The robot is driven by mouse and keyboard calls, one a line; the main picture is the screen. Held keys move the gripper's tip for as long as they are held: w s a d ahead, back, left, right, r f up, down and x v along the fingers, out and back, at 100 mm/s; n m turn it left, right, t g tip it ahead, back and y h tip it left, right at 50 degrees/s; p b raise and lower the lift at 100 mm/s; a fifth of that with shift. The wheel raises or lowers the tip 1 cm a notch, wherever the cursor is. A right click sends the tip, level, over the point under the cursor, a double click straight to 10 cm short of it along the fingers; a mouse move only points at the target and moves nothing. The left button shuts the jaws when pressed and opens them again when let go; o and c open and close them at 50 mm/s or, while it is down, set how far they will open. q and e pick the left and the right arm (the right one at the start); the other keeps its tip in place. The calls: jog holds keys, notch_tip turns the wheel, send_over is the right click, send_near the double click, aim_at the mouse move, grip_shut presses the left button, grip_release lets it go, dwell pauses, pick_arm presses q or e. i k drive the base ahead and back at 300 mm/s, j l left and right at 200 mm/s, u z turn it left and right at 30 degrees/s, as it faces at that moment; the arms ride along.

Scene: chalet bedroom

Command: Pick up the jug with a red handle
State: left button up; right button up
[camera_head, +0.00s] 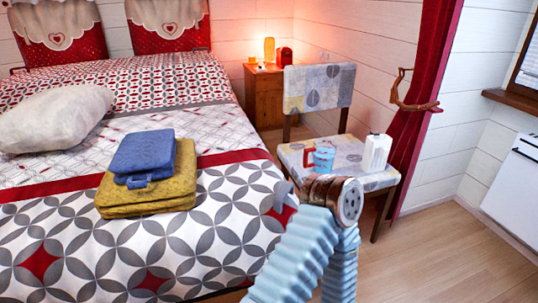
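The jug with a red handle (324,159) stands upright on the seat of a chair. Its body is light blue, and the red handle points left. A white carton-like item (376,153) stands to its right on the same seat, apart from it. A bent part of my arm, pale blue and ribbed with a brown and metal joint, rises in front of the chair and hides part of the seat's front edge. Neither of my grippers is in view.
The patterned chair (319,88) stands between the bed (225,215) and a red curtain (424,100). Blue and yellow folded items (145,195) lie on the bed. A nightstand (265,95) with a lit lamp stands behind. Wooden floor (450,260) is clear at the right.

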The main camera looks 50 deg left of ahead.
aim_at(324, 150)
jog(key=j+u, duration=0.1)
jog(key=u, duration=1.25)
jog(key=i+l, duration=0.05)
